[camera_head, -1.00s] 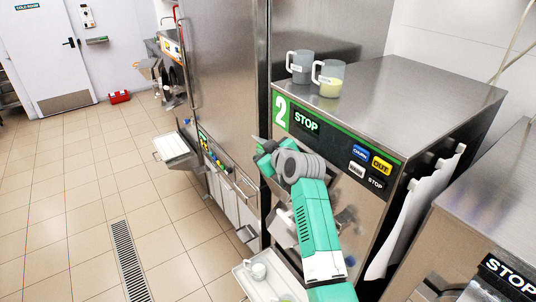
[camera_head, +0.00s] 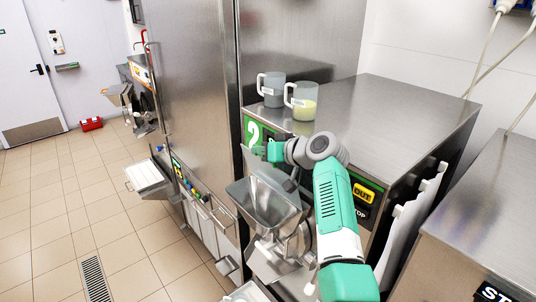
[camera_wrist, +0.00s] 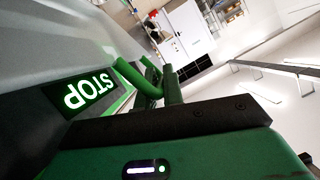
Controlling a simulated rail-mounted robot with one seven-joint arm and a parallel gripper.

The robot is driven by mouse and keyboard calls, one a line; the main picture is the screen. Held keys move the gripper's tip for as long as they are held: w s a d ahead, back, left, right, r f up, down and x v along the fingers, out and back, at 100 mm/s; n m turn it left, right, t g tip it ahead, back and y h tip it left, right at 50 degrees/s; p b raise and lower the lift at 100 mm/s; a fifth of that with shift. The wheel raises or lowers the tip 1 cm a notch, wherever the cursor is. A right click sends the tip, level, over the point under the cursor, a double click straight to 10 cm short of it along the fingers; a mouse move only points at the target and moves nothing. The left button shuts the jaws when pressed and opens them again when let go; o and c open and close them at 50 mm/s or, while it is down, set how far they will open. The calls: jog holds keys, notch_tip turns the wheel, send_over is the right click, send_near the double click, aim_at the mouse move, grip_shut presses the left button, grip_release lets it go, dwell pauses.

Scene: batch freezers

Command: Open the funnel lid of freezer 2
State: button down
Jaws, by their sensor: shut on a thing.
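Freezer 2 (camera_head: 450,112) is the steel unit with a green-edged front panel marked 2. Its steel funnel (camera_head: 265,203) juts from the front, below the panel, and its wide mouth shows open from above. A greyish plate that looks like the funnel lid (camera_head: 272,168) stands raised at the back of the mouth, partly behind my wrist. My gripper (camera_head: 258,151) is at the lid's upper edge, in front of the panel, and appears shut on it. In the wrist view, my fingers (camera_wrist: 165,88) are close together beside the lit STOP display (camera_wrist: 88,92); the held part is unclear.
Two handled jugs, a grey one (camera_head: 271,88) and one with yellow contents (camera_head: 303,102), stand on the freezer top near its left edge. A tall steel cabinet (camera_head: 190,100) stands close on the left. Open tiled floor (camera_head: 100,215) lies at the far left.

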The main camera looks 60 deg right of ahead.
jog(key=shift+d, duration=0.15)
dwell(0.3)
jog(key=c, duration=1.5)
grip_release()
jog(key=b+v, duration=0.1)
jog(key=v, duration=0.6)
jog(key=shift+s+r+b, duration=0.2)
jog(key=shift+s+b, duration=0.1)
jog(key=shift+s, duration=0.1)
